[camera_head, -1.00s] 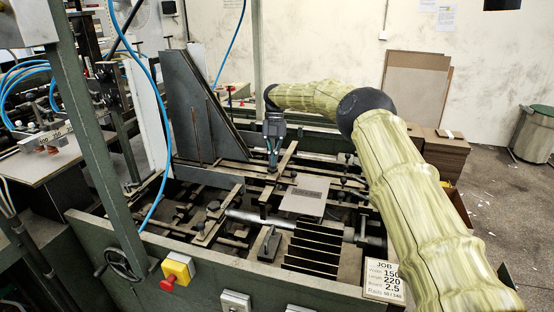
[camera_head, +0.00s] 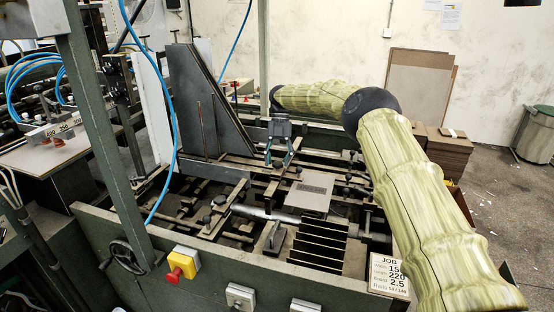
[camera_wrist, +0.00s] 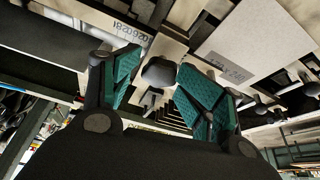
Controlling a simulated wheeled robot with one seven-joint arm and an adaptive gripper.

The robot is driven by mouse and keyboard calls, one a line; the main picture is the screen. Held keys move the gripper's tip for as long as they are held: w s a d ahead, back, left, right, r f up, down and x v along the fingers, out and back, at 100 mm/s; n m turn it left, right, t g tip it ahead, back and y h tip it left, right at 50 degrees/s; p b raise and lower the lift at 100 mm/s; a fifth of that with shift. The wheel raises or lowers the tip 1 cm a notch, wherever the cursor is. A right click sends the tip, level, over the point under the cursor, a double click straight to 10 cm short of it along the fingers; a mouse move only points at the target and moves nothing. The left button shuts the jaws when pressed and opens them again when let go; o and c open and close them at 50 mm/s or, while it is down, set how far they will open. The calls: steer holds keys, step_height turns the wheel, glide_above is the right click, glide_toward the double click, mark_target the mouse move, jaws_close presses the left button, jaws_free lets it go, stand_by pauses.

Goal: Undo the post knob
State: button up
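My gripper (camera_head: 278,162) hangs above the feeder bed with its two fingers spread and nothing between them. In the wrist view, its green-padded fingers (camera_wrist: 160,88) are apart. A dark rounded knob (camera_wrist: 159,72) shows in the gap between them, beyond the fingertips; I see no contact. A scale bar with printed numbers (camera_wrist: 122,32) lies beside it. In the head view, several dark round knobs stand on the bed, one of them left of my gripper (camera_head: 220,200). I cannot tell for sure which is the post knob.
A grey plate (camera_head: 309,196) and a row of dark fins (camera_head: 318,243) lie right of and nearer than my gripper. A tall dark guide plate (camera_head: 200,100) stands close on its left. Rails cross the bed. A green frame post (camera_head: 105,150) and a blue hose are nearer the camera.

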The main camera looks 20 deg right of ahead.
steer(key=shift+w+d, duration=0.1)
steer(key=shift+w+r, duration=0.1)
steer(key=shift+r, duration=0.35)
steer(key=v, duration=0.6)
steer(key=shift+w+d+r, duration=0.2)
